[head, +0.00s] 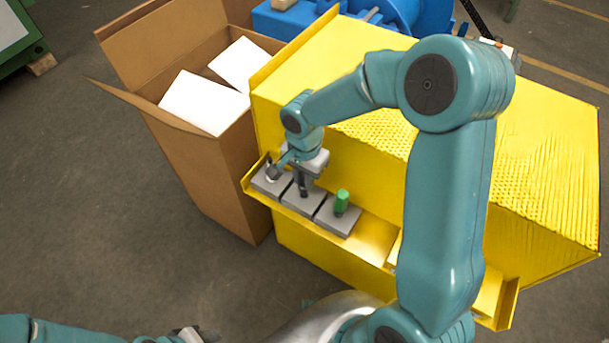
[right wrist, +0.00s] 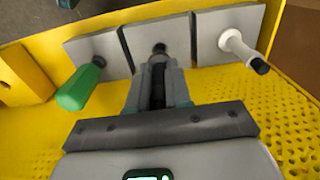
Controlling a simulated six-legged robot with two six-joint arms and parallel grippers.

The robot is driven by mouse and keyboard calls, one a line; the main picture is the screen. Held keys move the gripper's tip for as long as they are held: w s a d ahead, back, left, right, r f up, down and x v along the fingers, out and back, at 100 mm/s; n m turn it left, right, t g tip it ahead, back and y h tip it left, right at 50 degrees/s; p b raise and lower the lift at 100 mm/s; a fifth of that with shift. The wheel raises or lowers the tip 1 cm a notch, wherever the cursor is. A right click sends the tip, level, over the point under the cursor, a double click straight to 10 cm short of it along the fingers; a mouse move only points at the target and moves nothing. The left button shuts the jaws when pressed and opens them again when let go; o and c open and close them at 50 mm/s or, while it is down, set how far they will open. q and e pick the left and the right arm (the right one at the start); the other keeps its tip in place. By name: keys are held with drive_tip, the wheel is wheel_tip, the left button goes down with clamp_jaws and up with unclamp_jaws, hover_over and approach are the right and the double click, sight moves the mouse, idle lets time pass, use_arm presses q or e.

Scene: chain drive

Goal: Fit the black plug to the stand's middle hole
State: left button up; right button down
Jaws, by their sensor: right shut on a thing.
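The stand's three grey plates sit side by side on a yellow ledge; the middle plate (head: 302,199) is under my right gripper (head: 302,182). That gripper is shut on the black plug (right wrist: 158,88), which shows as a dark strip between the fingers in the right wrist view. The plug's far end is at or close to the middle plate (right wrist: 152,32). The fingers hide the hole, so I cannot tell how deep the plug sits. My left gripper (head: 188,335) shows only partly at the bottom edge; its jaws are unclear.
A green plug (head: 341,201) stands in the right plate in the head view. A white plug with a black tip (right wrist: 240,46) stands in the other outer plate. A yellow bin wall rises behind the ledge. An open cardboard box (head: 190,165) stands at left.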

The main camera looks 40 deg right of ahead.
drive_tip(key=shift+b, duration=0.5)
idle(0.6)
drive_tip(key=shift+f+b, duration=2.05)
drive_tip(key=shift+b, duration=0.05)
drive_tip(key=c, duration=1)
unclamp_jaws()
wheel_tip(320, 180, up, 16)
drive_tip(key=shift+r+p, duration=0.2)
drive_tip(key=shift+p, duration=0.95)
